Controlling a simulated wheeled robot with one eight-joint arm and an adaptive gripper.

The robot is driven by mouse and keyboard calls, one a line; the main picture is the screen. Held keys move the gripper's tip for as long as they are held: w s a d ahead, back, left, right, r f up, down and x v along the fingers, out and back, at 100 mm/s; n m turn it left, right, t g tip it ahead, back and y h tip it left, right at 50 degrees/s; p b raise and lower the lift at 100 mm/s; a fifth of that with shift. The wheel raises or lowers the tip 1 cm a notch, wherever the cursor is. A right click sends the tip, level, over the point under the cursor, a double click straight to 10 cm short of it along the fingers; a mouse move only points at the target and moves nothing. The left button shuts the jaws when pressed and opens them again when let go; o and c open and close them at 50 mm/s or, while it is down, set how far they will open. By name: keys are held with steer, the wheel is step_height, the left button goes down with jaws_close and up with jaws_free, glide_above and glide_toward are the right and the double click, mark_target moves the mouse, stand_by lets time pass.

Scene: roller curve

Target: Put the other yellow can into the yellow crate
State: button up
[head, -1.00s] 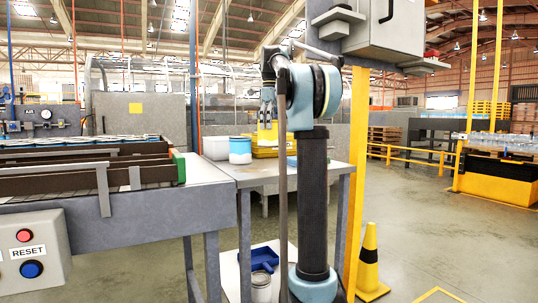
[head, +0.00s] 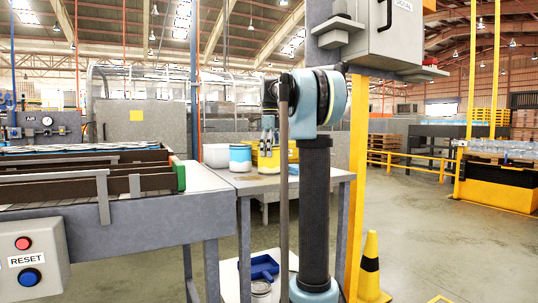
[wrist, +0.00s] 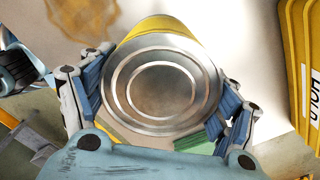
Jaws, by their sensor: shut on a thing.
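A yellow can (wrist: 160,85) with a round silver lid is between the finger pads of my gripper (wrist: 160,112), which is shut on it. The wrist view looks down on the lid, and most of the can's side is hidden. The yellow crate (wrist: 302,65) stands at the right edge of the wrist view, apart from the can. In the head view my gripper (head: 268,140) is low over the table, and the yellow crate (head: 259,157) is behind it, partly hidden by my arm. I cannot tell whether the can touches the table.
A blue-and-white tub (head: 240,158) and a white container (head: 216,156) stand left of the crate on the grey table (head: 232,180). A conveyor with brown rails (head: 90,185) lies further left. A blue scoop-like thing (head: 262,266) is on the lower shelf. A yellow post (head: 357,170) and cone (head: 370,268) stand right.

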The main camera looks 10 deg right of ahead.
steer(key=shift+f, duration=0.1)
steer(key=o, duration=1.2)
